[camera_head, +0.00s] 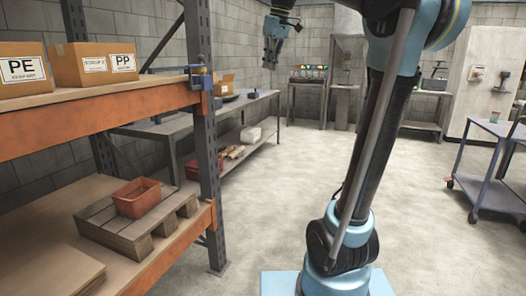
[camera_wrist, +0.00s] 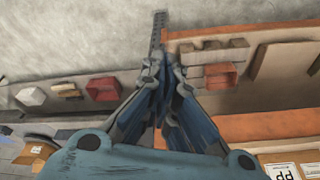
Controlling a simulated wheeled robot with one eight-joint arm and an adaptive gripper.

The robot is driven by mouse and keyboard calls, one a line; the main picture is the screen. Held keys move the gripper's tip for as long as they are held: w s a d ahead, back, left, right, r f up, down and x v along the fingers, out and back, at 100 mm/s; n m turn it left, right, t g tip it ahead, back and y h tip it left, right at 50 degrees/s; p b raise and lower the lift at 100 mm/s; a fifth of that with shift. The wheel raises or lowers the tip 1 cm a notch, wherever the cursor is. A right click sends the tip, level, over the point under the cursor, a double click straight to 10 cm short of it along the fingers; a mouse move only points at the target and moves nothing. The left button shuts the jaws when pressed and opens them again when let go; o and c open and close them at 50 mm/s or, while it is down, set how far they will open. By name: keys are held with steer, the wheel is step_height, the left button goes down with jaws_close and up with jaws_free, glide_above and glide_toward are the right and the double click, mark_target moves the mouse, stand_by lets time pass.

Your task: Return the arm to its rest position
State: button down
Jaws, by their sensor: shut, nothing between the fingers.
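My gripper (camera_head: 270,52) hangs at the top of the head view, fingers pointing down, in free air to the right of the rack's front post. In the wrist view the fingers (camera_wrist: 163,68) come together at their tips. The gripper is shut and holds nothing. My arm rises from its light blue base at the lower right of the head view, and its upper links run out of the top of the picture.
An orange-beamed rack (camera_head: 100,122) stands at left, with labelled cardboard boxes (camera_head: 93,64) above and a red bin (camera_head: 137,198) on a pallet below. A grey workbench (camera_head: 180,127) stands behind it. A cart (camera_head: 492,160) stands at right. The middle floor is clear.

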steer(key=s+d+f+m, duration=0.3)
steer(key=s+f, duration=0.6)
steer(key=f, duration=0.6)
steer(key=s+d+f+m+h, duration=0.1)
steer(key=s+d+f+m, duration=0.2)
steer(key=s+d+f, duration=0.5)
steer(key=s+d+f+m+h, duration=0.1)
steer(key=s+d+f+m, duration=0.2)
steer(key=s+f, duration=0.7)
step_height(320, 180, down, 13)
steer(key=shift+d+r, duration=0.1)
steer(key=shift+d, duration=1.15)
